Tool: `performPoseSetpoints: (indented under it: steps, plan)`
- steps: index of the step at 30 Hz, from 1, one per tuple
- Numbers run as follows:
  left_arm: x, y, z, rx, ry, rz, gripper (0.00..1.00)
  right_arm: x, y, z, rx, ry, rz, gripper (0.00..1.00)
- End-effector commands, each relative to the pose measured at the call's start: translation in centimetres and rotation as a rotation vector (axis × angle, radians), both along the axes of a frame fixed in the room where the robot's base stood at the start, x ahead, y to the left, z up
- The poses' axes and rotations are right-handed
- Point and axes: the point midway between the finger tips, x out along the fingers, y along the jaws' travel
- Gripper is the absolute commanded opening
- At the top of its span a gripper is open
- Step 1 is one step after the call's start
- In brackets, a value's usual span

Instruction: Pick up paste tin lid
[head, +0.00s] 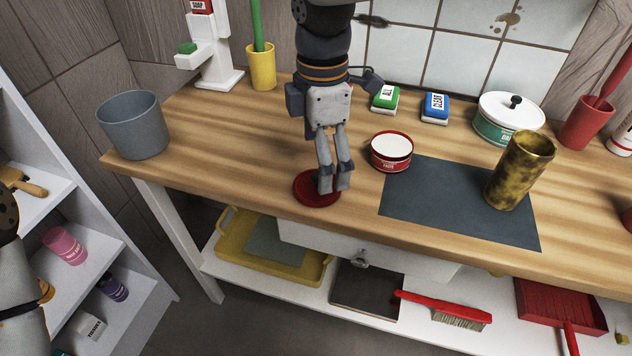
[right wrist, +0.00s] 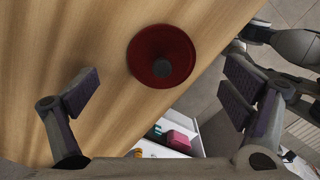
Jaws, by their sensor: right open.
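The paste tin lid (head: 307,191) is a flat dark red disc lying on the wooden worktop near its front edge. The right wrist view shows the lid (right wrist: 145,50) with a dark round knob at its middle. My right gripper (head: 334,187) points down over the lid and partly hides it in the head view. Its fingers stand wide apart, with nothing held between them (right wrist: 163,92). The red paste tin (head: 391,164) stands open-topped to the right, with pale contents or a pale inside. Part of my left arm shows at the left edge; its gripper is not seen.
A dark mat (head: 440,215) bears a mottled gold cup (head: 517,172). A grey bucket (head: 135,126) stands at the worktop's left end. Green (head: 384,99) and blue (head: 435,107) boxes and a white-lidded tin (head: 505,130) stand behind. The worktop left of the lid is clear.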

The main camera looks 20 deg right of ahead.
Motion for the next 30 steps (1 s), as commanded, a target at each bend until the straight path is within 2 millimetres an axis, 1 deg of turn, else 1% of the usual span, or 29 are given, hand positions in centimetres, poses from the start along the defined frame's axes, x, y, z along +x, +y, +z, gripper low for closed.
performPoseSetpoints:
  steps: [1, 3, 6, 9, 13, 14, 15, 19, 21, 25, 30]
  plan:
    - [0.1, 0.0, 0.1, 0.0, -0.002, 0.0, 0.36, -0.2, -0.1, -1.0, -0.002, 0.004, 0.001, 0.94]
    - [0.1, 0.0, 0.1, 0.0, -0.003, 0.0, 0.36, -0.4, -0.2, -2.4, -0.002, 0.003, 0.0, 0.94]
    - [-0.1, 0.0, -0.1, 0.0, 0.003, 0.0, 0.36, -0.3, -0.2, -3.9, -0.002, 0.002, 0.0, 0.94]
    - [-0.1, 0.0, -0.1, 0.0, 0.003, 0.0, 0.36, -0.3, -0.2, -4.3, -0.001, -0.001, -0.001, 0.94]
    - [-0.1, 0.0, -0.1, 0.0, 0.002, 0.0, 0.36, -0.3, -0.2, -4.2, 0.0, -0.003, -0.001, 0.94]
    - [-0.1, 0.0, -0.1, 0.0, 0.002, 0.0, 0.36, -0.3, -0.2, -4.2, 0.0, -0.003, -0.001, 0.91]
    - [-0.1, 0.0, -0.1, 0.0, 0.002, 0.0, 0.36, -0.3, -0.2, -4.2, 0.0, -0.003, -0.001, 0.82]
    - [-0.1, 0.0, -0.1, 0.0, 0.002, 0.0, 0.36, -0.3, -0.2, -4.2, 0.0, -0.002, -0.001, 0.53]
    - [-0.1, 0.0, -0.1, 0.0, 0.002, 0.0, 0.36, -0.3, -0.2, -4.2, 0.0, -0.002, -0.001, 0.46]
    - [-0.1, 0.0, -0.1, 0.0, 0.003, 0.0, 0.36, -0.3, -0.2, -4.3, -0.001, -0.001, -0.001, 0.38]
    - [-0.1, 0.0, -0.1, 0.0, 0.005, 0.0, 0.36, -0.3, -0.2, -4.4, -0.001, 0.0, -0.001, 0.36]
